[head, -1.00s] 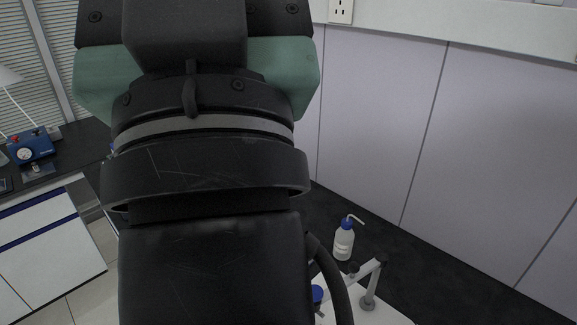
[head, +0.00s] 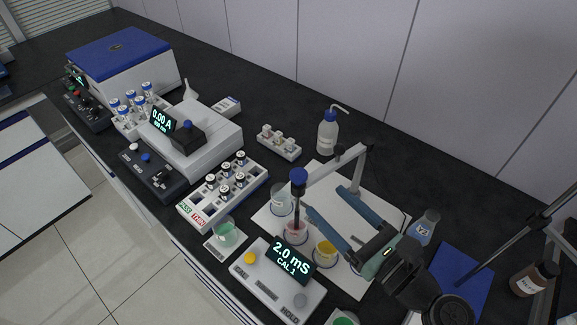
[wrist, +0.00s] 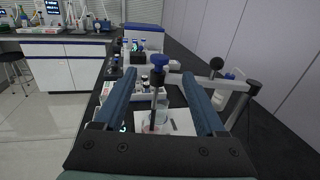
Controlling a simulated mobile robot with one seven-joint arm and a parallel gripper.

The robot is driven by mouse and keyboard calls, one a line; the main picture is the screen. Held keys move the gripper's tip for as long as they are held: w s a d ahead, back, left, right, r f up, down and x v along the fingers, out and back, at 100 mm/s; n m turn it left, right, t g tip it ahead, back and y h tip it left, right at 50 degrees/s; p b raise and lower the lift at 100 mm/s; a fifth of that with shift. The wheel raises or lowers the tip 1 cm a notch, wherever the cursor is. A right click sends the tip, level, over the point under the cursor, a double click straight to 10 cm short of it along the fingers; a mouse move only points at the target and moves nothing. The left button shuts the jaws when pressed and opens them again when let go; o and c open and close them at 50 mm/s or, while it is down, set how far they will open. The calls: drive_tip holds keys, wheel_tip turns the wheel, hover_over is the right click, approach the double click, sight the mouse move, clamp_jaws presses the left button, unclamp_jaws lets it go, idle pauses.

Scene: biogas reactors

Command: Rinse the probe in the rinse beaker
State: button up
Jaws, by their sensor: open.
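The probe (head: 298,182) has a blue cap and a dark shaft and hangs upright from a grey stand arm (head: 337,166). Its lower end is in or just over a beaker of pinkish liquid (head: 297,233). A clear beaker (head: 281,198) stands behind it and a yellow one (head: 325,252) in front; I cannot tell for sure which is the rinse beaker. My gripper (head: 324,200) is open, its blue fingers to the right of the probe. In the wrist view the probe's blue cap (wrist: 160,62) shows between the spread fingers, apart from both.
A meter (head: 275,285) reading "2.0 mS CAL 1" lies in front. A wash bottle (head: 327,133) stands behind, a flask (head: 424,227) to the right. A vial rack (head: 225,190) is on the left. The dark bench is clear along the back wall.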

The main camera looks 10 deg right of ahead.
sight(293, 169)
drive_tip(key=p+x, duration=0.1)
drive_tip(key=x, duration=1.1)
drive_tip(key=shift+w+a+p, duration=0.2)
drive_tip(key=shift+w+p, duration=0.1)
drive_tip(key=shift+p, duration=0.1)
clamp_jaws()
idle(0.8)
